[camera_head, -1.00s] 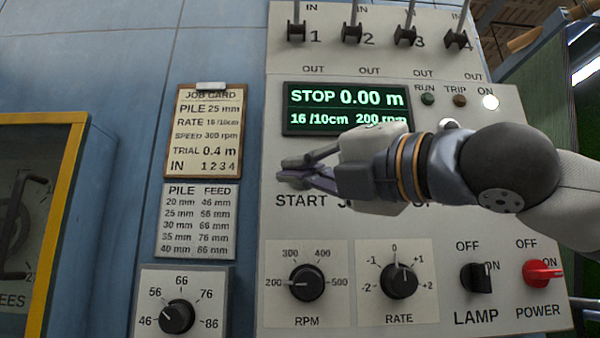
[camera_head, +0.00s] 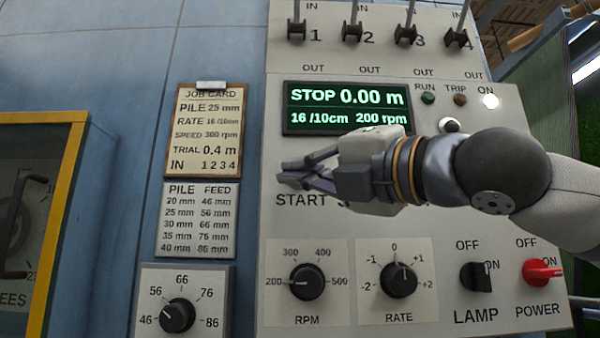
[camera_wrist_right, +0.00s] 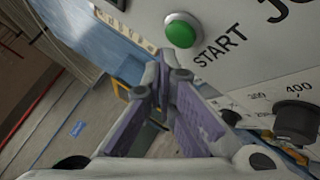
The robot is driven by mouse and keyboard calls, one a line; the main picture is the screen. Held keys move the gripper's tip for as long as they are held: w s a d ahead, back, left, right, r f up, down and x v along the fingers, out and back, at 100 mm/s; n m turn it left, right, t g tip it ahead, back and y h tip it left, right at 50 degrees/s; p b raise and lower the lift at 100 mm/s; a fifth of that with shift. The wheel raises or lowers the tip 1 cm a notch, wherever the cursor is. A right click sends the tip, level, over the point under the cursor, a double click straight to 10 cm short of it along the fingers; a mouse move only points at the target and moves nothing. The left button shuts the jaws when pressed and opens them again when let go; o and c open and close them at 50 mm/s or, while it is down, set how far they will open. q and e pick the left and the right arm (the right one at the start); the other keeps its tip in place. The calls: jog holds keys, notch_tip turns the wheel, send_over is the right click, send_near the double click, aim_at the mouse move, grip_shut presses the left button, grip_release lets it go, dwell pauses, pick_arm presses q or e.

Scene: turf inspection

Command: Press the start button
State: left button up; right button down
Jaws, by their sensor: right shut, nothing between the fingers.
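The green start button (camera_wrist_right: 181,29) shows in the right wrist view, round and raised, beside the word START on the pale panel (camera_wrist_right: 250,50). In the head view my gripper hides the button, just above the START label (camera_head: 301,200). My right gripper (camera_head: 288,171) is shut and empty, its purple-grey fingers pointing left in front of the panel. In the right wrist view its fingertips (camera_wrist_right: 165,72) are together, below the button in the picture and apart from it there. The display (camera_head: 345,108) reads STOP 0.00 m, 16 /10cm, 200 rpm. My left gripper is not in view.
Below are the RPM knob (camera_head: 305,282), the RATE knob (camera_head: 399,280), the LAMP switch (camera_head: 477,278) and the red POWER switch (camera_head: 541,271). Several levers (camera_head: 352,32) line the top. A job card (camera_head: 204,130) hangs left. A yellow-framed window (camera_head: 62,210) stands far left.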

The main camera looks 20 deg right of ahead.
jog(key=shift+w, duration=0.1)
dwell(0.5)
jog(key=shift+w+d, duration=0.1)
jog(key=shift+w, duration=0.25)
jog(key=shift+w+d, duration=0.15)
jog(key=shift+w, duration=0.35)
dwell(0.8)
jog(key=shift+s+a, duration=0.25)
jog(key=shift+s, duration=0.65)
jog(key=shift+s+a, duration=0.25)
jog(key=shift+s, duration=0.55)
jog(key=shift+s+a, duration=0.2)
jog(key=shift+s, duration=0.6)
jog(key=shift+s+a, duration=0.25)
jog(key=shift+s, duration=0.55)
